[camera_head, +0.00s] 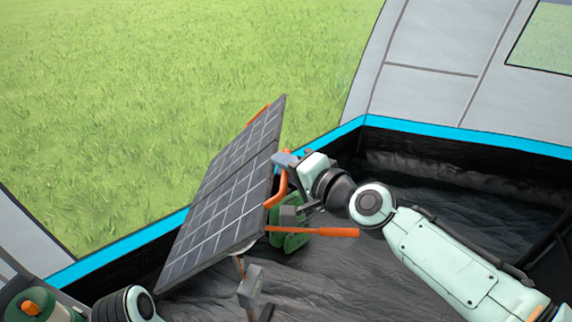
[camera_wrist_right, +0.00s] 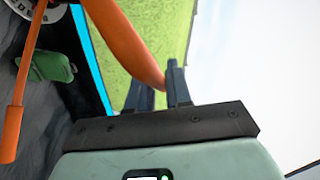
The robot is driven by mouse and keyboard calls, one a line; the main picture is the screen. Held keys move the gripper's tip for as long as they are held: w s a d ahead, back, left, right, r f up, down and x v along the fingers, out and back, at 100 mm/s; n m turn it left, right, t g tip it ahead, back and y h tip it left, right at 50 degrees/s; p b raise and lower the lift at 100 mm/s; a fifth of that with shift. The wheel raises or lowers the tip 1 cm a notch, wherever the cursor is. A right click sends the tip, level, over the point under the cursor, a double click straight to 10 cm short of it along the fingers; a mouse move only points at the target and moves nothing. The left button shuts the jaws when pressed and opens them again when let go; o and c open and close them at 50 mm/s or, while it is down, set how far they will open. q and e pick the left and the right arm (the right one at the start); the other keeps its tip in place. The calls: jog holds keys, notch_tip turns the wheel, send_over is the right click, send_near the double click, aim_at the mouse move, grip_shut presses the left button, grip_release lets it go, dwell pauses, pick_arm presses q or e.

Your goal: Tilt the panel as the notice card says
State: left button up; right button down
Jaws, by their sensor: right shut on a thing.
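The dark gridded panel (camera_head: 225,190) leans steeply at the tent's open side. An orange curved handle (camera_head: 278,190) is at its right edge; it also shows in the right wrist view (camera_wrist_right: 130,40). My right gripper (camera_head: 290,185) is shut on this handle, whose lower end lies between the fingers in the wrist view. A straight orange bar (camera_head: 325,232) sticks out to the right below it; it is at the left of the wrist view (camera_wrist_right: 15,110). I see no notice card.
A green part (camera_head: 290,238) sits behind the handle and bar. The blue-edged tent sill (camera_head: 120,248) runs behind the panel, with grass (camera_head: 150,90) outside. The dark floor (camera_head: 440,215) at the right is clear except for my right arm.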

jog(key=c, duration=1.1)
grip_release()
jog(key=shift+c, duration=0.2)
jog(key=shift+s, duration=0.1)
jog(key=b+v, duration=0.2)
jog(key=v, duration=1.1)
jog(key=shift+d, duration=0.1)
